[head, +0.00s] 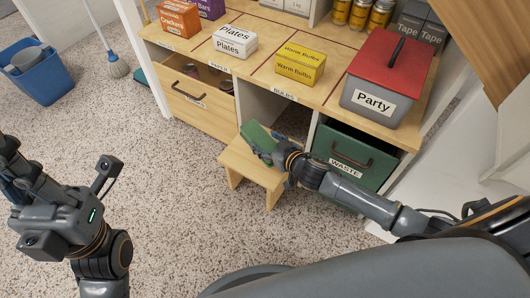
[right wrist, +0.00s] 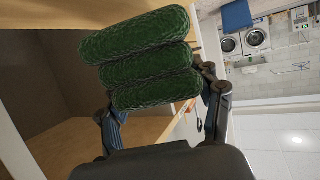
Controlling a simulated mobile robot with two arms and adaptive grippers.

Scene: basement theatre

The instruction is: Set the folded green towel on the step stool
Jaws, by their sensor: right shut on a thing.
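The folded green towel (head: 258,137) is at the step stool, over its upper left part in the head view. In the right wrist view the towel (right wrist: 145,65) shows as several stacked green folds between the fingers. My right gripper (head: 277,150) is shut on it. The wooden step stool (head: 250,167) stands on the carpet in front of the cabinet. I cannot tell whether the towel touches the stool top. My left gripper (head: 12,170) is at the left edge, away from the stool, and its fingers are partly cut off.
The green WASTE bin (head: 352,160) is just right of the stool, and an open wooden drawer (head: 195,105) is to its left. The counter above holds boxes and a grey Party box (head: 375,95) with a red lid. A blue bin (head: 45,80) and open carpet lie left.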

